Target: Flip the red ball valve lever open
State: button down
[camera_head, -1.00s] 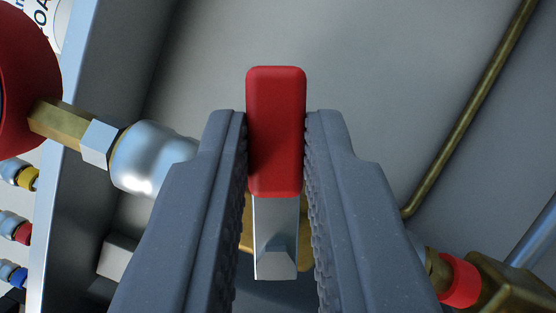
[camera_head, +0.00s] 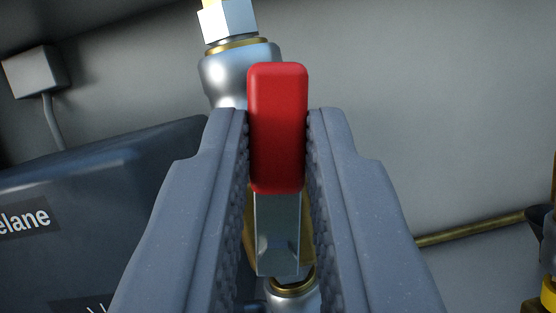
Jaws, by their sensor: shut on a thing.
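The red valve lever (camera_head: 277,125) stands in the middle of the view, with a red grip on a bare metal stem (camera_head: 278,235). My gripper (camera_head: 277,125) is shut on the red grip, one ridged grey finger on each side. The lever lines up in the picture with the silver pipe fitting (camera_head: 225,78) behind it and the brass-ringed fitting (camera_head: 292,288) below. The valve body is mostly hidden behind the lever and my fingers.
A dark box with a label (camera_head: 90,190) fills the left side. A small grey box with a cable (camera_head: 35,72) sits on the wall at upper left. A brass pipe (camera_head: 470,229) runs at right. The grey wall at upper right is bare.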

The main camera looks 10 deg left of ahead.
jog(key=shift+a+f+n+y, duration=0.15)
jog(key=shift+n+y, duration=0.25)
jog(key=shift+n, duration=0.45)
jog(key=shift+a+n+y, duration=0.15)
jog(key=shift+n+y, duration=0.25)
jog(key=shift+n, duration=0.75)
jog(key=c, duration=1.4)
grip_release()
jog(key=shift+o, duration=0.2)
jog(key=b+v, duration=0.9)
jog(key=v, duration=0.4)
jog(key=shift+s+f+b, duration=0.15)
jog(key=shift+s+b, duration=0.1)
jog(key=shift+b, duration=0.05)
